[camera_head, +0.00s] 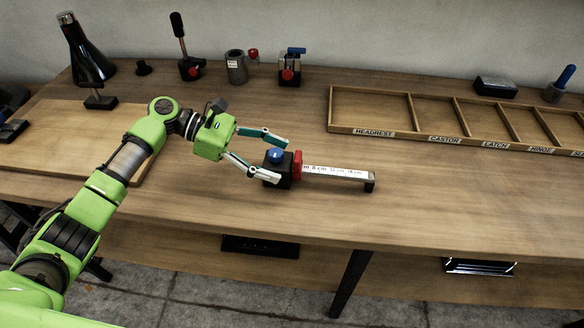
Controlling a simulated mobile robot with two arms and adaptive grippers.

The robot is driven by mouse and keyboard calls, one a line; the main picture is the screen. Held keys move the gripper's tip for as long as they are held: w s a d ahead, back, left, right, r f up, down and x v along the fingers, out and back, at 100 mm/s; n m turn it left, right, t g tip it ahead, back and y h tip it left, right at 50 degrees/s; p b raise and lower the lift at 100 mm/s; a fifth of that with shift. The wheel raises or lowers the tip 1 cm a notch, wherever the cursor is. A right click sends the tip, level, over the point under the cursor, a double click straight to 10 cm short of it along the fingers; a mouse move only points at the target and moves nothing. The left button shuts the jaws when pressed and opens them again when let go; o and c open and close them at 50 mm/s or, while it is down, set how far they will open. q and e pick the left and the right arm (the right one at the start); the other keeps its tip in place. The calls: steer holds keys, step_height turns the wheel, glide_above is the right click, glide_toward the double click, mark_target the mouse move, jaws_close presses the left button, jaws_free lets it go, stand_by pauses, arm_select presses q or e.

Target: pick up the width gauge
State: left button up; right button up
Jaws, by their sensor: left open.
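The width gauge (335,172) lies on the wooden bench. It has a pale ruler bar with printed marks, a red piece, and a black block with a blue knob (275,155) at its left end. A small black foot is at its right end. My left gripper (282,160) comes in from the left and is open. Its two fingers reach towards the black block, one on the far side and one on the near side. I cannot tell whether either finger touches it. My right gripper is not in view.
A compartment tray (390,133) with labels such as HEADREST and CASTOR stands at the right. Several small tools and a grey cup (237,68) stand along the back. A wooden board (50,140) lies at the left. The bench (440,205) is clear right of the gauge.

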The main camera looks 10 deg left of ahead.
arm_select(q)
steer(key=c, duration=1.5)
steer(key=shift+c, duration=0.6)
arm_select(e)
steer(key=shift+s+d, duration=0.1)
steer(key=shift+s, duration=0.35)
arm_select(q)
steer(key=shift+r, duration=0.15)
steer(key=shift+r, duration=0.5)
steer(key=s+d+r, duration=0.2)
steer(key=s+r, duration=0.9)
steer(key=s, duration=0.2)
steer(key=shift+s+d+r, duration=0.3)
steer(key=shift+s+r, duration=0.05)
steer(key=shift+r, duration=0.05)
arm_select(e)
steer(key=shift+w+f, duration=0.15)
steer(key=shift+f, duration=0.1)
arm_select(q)
steer(key=shift+w, duration=0.1)
